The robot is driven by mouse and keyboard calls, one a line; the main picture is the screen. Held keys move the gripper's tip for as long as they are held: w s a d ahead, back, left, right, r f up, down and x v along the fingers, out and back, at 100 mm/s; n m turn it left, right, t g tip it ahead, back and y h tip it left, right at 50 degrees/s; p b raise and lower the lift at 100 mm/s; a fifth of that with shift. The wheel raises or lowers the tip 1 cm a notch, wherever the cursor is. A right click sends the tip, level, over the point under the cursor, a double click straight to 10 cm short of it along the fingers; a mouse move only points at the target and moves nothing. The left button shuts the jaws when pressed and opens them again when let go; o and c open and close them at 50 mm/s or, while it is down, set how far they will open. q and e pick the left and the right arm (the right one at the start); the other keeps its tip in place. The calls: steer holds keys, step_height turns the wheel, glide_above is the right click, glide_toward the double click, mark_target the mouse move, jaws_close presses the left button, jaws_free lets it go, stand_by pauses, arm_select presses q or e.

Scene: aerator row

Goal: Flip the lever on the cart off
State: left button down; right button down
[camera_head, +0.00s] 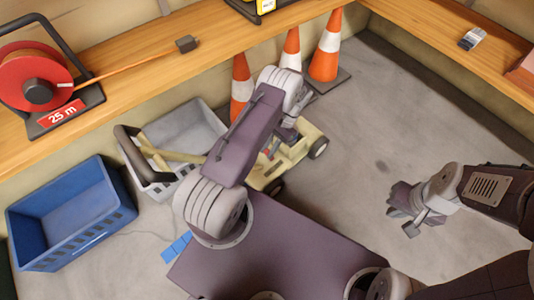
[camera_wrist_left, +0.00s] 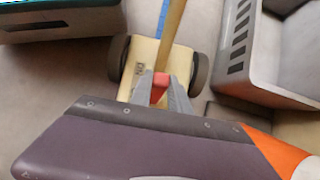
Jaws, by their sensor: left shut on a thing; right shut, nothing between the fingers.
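The cream-yellow cart (camera_head: 297,158) with dark wheels stands on the floor, partly hidden by my left arm in the head view. Its body also shows in the wrist view (camera_wrist_left: 136,62). My left gripper (camera_head: 284,134) is over the cart; in the wrist view its fingers (camera_wrist_left: 160,95) are shut on a small red piece, seemingly the lever (camera_wrist_left: 160,82), on the cart. Its lever position cannot be told. My right gripper (camera_head: 406,222) is shut and empty above the floor at the right, apart from the cart.
Traffic cones (camera_head: 326,52) stand behind the cart. A grey crate (camera_head: 205,125) and a blue crate (camera_head: 68,232) lie left. The cart's tan handle (camera_head: 180,156) reaches over the grey crate. A wooden shelf (camera_head: 130,62) holds a red cable reel (camera_head: 28,68). The right floor is clear.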

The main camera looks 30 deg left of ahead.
stand_by(0.4)
arm_select(q)
steer(key=c, duration=1.2)
jaws_free()
steer(key=shift+c, duration=0.2)
